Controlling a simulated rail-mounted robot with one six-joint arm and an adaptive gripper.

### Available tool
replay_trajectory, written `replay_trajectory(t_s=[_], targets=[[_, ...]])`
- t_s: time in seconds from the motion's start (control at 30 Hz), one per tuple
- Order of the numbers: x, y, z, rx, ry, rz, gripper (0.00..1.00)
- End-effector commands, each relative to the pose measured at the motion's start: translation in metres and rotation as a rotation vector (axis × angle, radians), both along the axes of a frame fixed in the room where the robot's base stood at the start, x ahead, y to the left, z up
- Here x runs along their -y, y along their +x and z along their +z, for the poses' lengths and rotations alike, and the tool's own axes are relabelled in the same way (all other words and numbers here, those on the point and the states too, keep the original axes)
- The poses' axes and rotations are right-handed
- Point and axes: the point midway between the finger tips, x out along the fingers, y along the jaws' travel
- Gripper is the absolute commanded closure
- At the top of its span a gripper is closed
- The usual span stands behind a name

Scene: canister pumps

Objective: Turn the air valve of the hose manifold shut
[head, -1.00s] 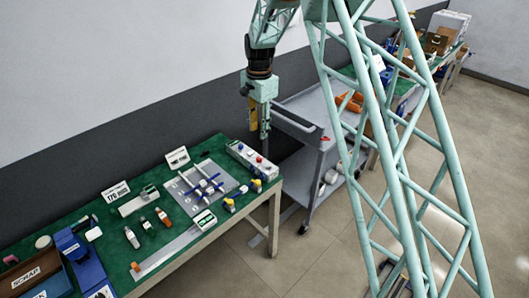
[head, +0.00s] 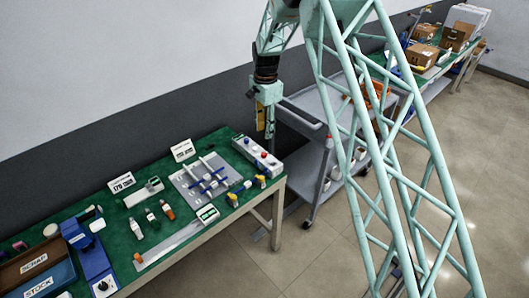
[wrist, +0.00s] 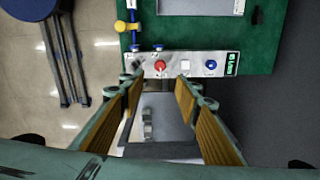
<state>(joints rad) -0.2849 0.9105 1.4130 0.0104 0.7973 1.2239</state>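A grey-white block with a red knob, a blue knob and a green label, seemingly the hose manifold (wrist: 198,63), lies along the bench's right end. It also shows in the head view (head: 256,154). The red knob (wrist: 160,66) and blue knob (wrist: 211,64) are on its face. Yellow-handled fittings with blue parts (wrist: 121,26) sit beside it. I cannot tell which part is the air valve. My gripper (wrist: 160,82) is open and empty, its fingers pointing toward the block, apart from it.
A grey plate (head: 188,186) with white pipes and blue fittings lies left of the block. A grey cart (head: 310,150) stands close to the right. Floor in front is clear.

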Motion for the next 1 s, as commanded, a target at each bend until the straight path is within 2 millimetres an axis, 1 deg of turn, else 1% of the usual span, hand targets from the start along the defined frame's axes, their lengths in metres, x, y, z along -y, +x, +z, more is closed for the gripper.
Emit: replay_trajectory(t_s=[0.27,1.0], targets=[[0.000,0.000,-0.015,0.000,0.000,0.000,0.70],[-0.001,0.001,-0.102,-0.001,-0.001,0.000,0.70]])
